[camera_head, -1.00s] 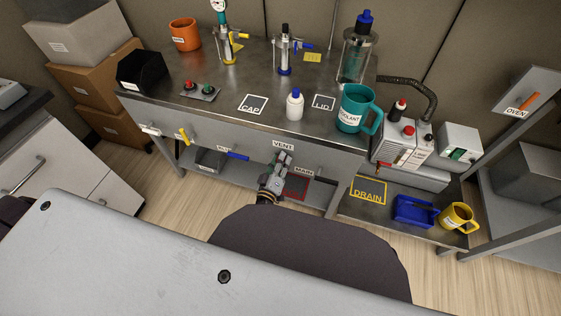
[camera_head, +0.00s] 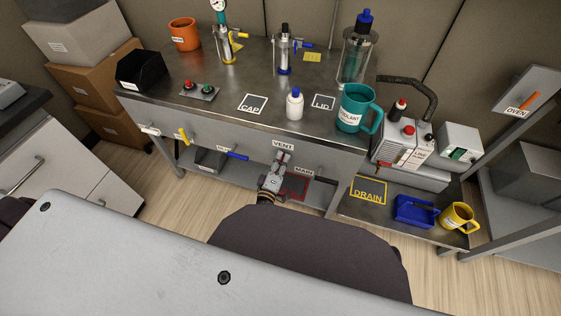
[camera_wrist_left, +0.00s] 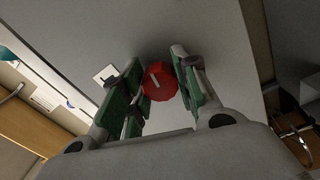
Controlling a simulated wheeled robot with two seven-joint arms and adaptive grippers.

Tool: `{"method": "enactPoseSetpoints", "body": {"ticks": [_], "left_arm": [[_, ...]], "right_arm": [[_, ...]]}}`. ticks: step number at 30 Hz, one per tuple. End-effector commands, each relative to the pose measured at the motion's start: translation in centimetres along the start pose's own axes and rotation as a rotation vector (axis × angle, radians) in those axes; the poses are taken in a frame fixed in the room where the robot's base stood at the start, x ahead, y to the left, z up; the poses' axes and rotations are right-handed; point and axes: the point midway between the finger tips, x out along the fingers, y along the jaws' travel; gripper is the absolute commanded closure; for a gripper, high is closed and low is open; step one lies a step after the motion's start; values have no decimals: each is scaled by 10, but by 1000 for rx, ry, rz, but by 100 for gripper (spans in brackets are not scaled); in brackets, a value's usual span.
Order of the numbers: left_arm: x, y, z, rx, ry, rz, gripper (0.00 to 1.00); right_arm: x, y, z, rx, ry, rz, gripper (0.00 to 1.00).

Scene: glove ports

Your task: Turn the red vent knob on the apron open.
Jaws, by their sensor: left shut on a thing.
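The red vent knob (camera_wrist_left: 159,83) shows in the left wrist view between the green-padded fingers of my left gripper (camera_wrist_left: 160,88). A white mark on the knob's face runs slightly tilted. In the head view my left gripper (camera_head: 281,160) reaches up to the apron (camera_head: 215,137) right under the VENT label (camera_head: 283,146). It is shut on the knob, and there the fingers hide the knob. My right gripper is not in view.
A yellow handle (camera_head: 184,136) and a blue handle (camera_head: 237,156) sit on the apron to the left. The MAIN label (camera_head: 304,170) is to the right. A white bottle (camera_head: 294,104) and a teal coolant mug (camera_head: 355,108) stand on the bench above.

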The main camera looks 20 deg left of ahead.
Motion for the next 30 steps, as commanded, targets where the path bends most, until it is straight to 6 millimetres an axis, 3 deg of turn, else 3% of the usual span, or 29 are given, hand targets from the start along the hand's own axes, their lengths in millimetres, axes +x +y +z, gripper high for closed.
{"method": "enactPoseSetpoints", "body": {"ticks": [5, 6, 11, 30], "left_arm": [[0, -1, 0, 1, -1, -2, 94], [0, -1, 0, 1, -1, -2, 68], [0, -1, 0, 2, -1, -1, 48], [0, 0, 0, 11, -1, 0, 47]], "right_arm": [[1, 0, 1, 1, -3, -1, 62], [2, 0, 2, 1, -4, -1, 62], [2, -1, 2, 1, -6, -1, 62], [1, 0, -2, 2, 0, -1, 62]]}}
